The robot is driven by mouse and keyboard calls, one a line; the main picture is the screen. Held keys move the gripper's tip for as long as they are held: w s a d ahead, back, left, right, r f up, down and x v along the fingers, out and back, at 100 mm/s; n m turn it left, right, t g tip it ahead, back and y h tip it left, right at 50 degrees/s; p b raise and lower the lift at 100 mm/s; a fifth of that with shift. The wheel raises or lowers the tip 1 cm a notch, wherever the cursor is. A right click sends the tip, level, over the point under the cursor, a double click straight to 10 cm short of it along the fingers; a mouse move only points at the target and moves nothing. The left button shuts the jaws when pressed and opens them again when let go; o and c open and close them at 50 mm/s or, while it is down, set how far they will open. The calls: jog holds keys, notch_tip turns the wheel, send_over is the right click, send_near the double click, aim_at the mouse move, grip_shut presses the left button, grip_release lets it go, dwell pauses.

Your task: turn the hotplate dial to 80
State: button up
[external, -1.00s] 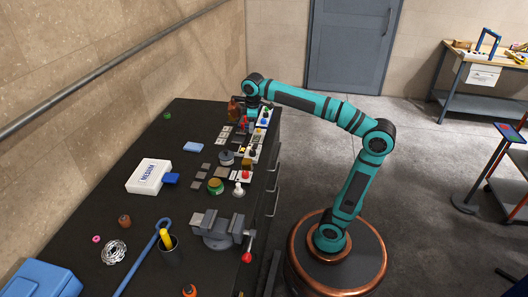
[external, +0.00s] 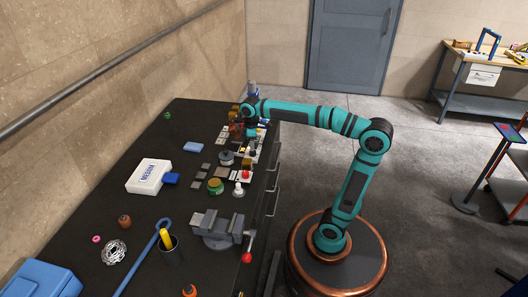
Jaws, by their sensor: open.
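My gripper (external: 251,133) is small in the external view, at the far right part of the dark bench. It points down over a row of small devices along the bench's right edge and is open. My wrist partly covers the devices there. I cannot single out the hotplate or its dial, or read any number at this size. I cannot tell whether the fingers touch anything.
The dark bench (external: 95,190) holds a white labelled box (external: 149,176), a green round jar (external: 215,186), a grey vise (external: 217,229), a dark cup (external: 169,250) and a blue case (external: 42,280). Several flat grey plates lie left of the devices. The bench's back left is mostly clear.

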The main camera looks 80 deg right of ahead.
aim_at(253, 153)
jog(key=shift+d+f, duration=0.15)
jog(key=shift+f, duration=2.55)
jog(key=c, duration=1)
